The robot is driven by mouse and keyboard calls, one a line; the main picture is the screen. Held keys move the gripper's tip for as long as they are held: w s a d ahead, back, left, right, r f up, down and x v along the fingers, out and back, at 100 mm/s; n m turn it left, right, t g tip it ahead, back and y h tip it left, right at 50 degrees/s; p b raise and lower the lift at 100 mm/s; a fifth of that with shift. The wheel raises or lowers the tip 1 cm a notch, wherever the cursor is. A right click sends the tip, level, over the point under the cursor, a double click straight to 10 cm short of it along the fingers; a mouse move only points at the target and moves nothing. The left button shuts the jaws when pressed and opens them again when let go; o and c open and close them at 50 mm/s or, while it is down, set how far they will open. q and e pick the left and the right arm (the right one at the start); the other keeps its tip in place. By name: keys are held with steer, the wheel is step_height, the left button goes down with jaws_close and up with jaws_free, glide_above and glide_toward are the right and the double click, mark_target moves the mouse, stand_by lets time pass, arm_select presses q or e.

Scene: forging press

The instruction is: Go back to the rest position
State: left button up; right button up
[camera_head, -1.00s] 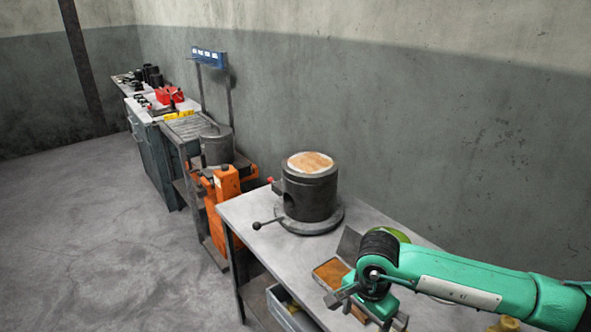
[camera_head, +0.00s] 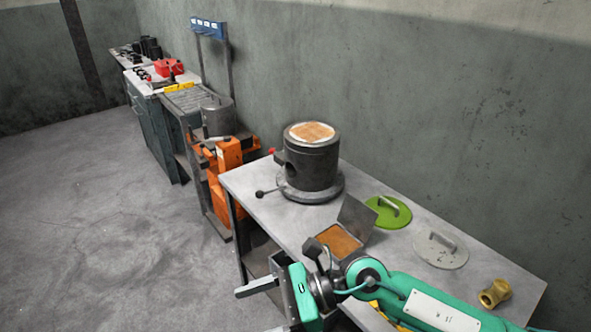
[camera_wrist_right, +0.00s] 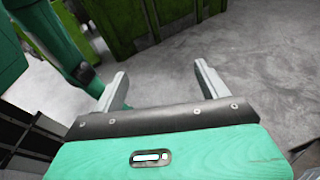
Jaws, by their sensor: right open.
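My right gripper (camera_head: 262,288) is at the bottom of the head view, in front of the near edge of the grey table (camera_head: 395,258). Its teal arm comes in from the lower right. In the right wrist view the two grey fingers (camera_wrist_right: 162,84) stand wide apart with nothing between them, so it is open and empty. Beyond them are bare grey floor and green structures. My left gripper is not in view.
The table holds a dark cylinder (camera_head: 312,165), an open box of brown material (camera_head: 338,240), a green lid (camera_head: 388,213), a grey lid (camera_head: 440,250) and a brass piece (camera_head: 494,292). An orange machine (camera_head: 226,190) stands beyond. The floor (camera_head: 100,240) at left is clear.

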step_height(320, 180, up, 10)
steer(key=w+m+t+y, duration=0.3)
steer(key=m+t+y, duration=0.4)
steer(key=m, duration=0.4)
steer(key=w+d+m+t+h, duration=0.6)
steer(key=d+m+t, duration=0.3)
steer(key=m+t, duration=0.7)
steer(key=d+f+m+g+h, duration=0.5)
steer(key=d+f+m+h, duration=1)
steer(key=f+m, duration=0.4)
steer(key=s+d+f+m+g, duration=0.35)
steer(key=s+f+g, duration=0.3)
steer(key=s, duration=0.35)
steer(key=s+d+f+m+g, duration=0.2)
steer(key=s+f+m+g, duration=0.4)
steer(key=s, duration=0.5)
step_height(320, 180, down, 33)
steer(key=n, duration=0.2)
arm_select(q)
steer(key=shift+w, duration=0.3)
arm_select(e)
steer(key=s+d+f, duration=0.1)
steer(key=s+f, duration=0.8)
steer(key=s+d+f+g, duration=0.1)
steer(key=s+d+f, duration=0.1)
steer(key=s+f, duration=0.7)
steer(key=shift+s+d+h, duration=0.3)
steer(key=shift+s+h, duration=0.1)
steer(key=shift+s, duration=0.15)
